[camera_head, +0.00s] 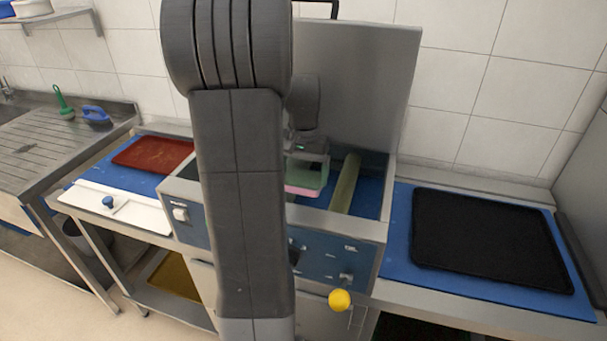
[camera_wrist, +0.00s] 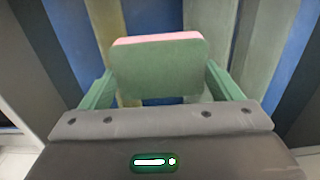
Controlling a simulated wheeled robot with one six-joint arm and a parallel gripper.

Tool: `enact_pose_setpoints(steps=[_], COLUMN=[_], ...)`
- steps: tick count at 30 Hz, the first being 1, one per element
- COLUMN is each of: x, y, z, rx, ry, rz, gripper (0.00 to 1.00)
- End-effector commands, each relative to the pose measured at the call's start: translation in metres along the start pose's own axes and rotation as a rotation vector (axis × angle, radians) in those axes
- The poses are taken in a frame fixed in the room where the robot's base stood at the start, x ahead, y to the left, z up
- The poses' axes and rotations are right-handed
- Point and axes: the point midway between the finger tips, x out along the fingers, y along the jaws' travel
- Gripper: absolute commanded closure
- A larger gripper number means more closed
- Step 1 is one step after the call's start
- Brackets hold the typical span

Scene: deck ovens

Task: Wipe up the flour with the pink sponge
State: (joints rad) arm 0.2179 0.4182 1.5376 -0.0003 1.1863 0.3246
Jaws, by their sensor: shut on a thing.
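The pink sponge (camera_head: 303,190) is held inside the blue-lined well of the steel machine (camera_head: 383,232). In the wrist view the sponge (camera_wrist: 158,68) shows a green face and a thin pink strip along its far edge. My gripper (camera_head: 307,165) is shut on it, with one green finger of my gripper (camera_wrist: 162,82) on each side in the wrist view. My arm hides the left part of the well. I cannot make out any flour in either view, nor tell whether the sponge touches the surface below.
A pale olive bar (camera_head: 345,183) crosses the well right of the sponge. The raised steel lid (camera_head: 365,80) stands behind. A black tray (camera_head: 490,240) lies on the blue right counter; a red tray (camera_head: 152,154) and white board (camera_head: 125,208) lie left. A yellow knob (camera_head: 339,300) sticks out in front.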

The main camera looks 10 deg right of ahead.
Motion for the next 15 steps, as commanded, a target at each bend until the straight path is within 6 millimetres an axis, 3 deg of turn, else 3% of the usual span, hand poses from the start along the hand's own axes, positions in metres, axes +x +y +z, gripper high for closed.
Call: enact_pose_setpoints(steps=[9, 15], x=[-0.032, -0.038], y=[0.001, 0.001], z=[0.002, 0.003], rx=[-0.003, -0.004], ry=[0.0, 0.0], rz=[0.0, 0.0], gripper=[0.36, 0.36])
